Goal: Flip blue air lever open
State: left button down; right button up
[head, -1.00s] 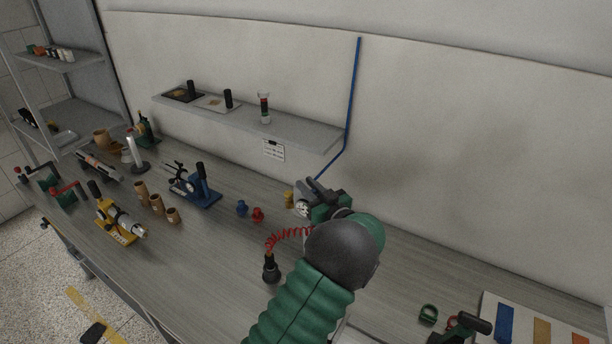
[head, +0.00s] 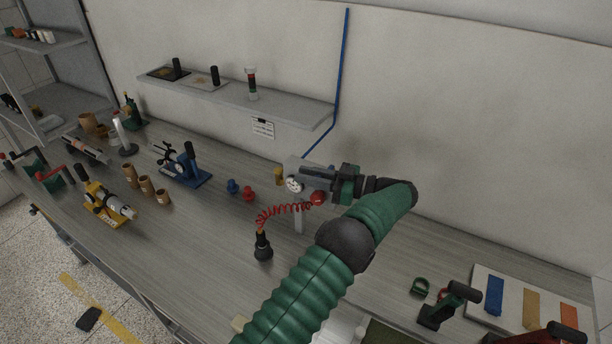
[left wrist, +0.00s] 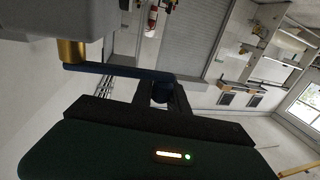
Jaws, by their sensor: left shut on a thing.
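The air unit is a grey block with a round white gauge (head: 294,185) and a brass fitting (head: 279,176), at the back of the bench below the shelf. My left gripper (head: 310,172) reaches it from the right and is level with its top. In the left wrist view, the blue air lever (left wrist: 118,70) runs sideways from a brass stem (left wrist: 71,50). Its far end lies between the dark fingers of my left gripper (left wrist: 160,98), which are shut on it. In the head view the lever is hidden by the gripper. My right gripper is not in view.
A red coiled hose (head: 283,210) runs from the unit to a black-tipped tool (head: 263,245). Red (head: 249,194) and blue (head: 233,187) knobs stand left of it. A blue pipe (head: 342,80) climbs the wall. The shelf (head: 240,105) overhangs the back.

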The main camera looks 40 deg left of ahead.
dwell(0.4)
pick_arm(q)
jog(key=c, duration=1.3)
grip_release()
jog(key=shift+w, duration=0.1)
jog(key=b+v, duration=0.2)
jog(key=v, duration=0.5)
jog(key=shift+w+d, duration=0.15)
jog(key=shift+d, duration=0.2)
jog(key=shift+a, duration=0.15)
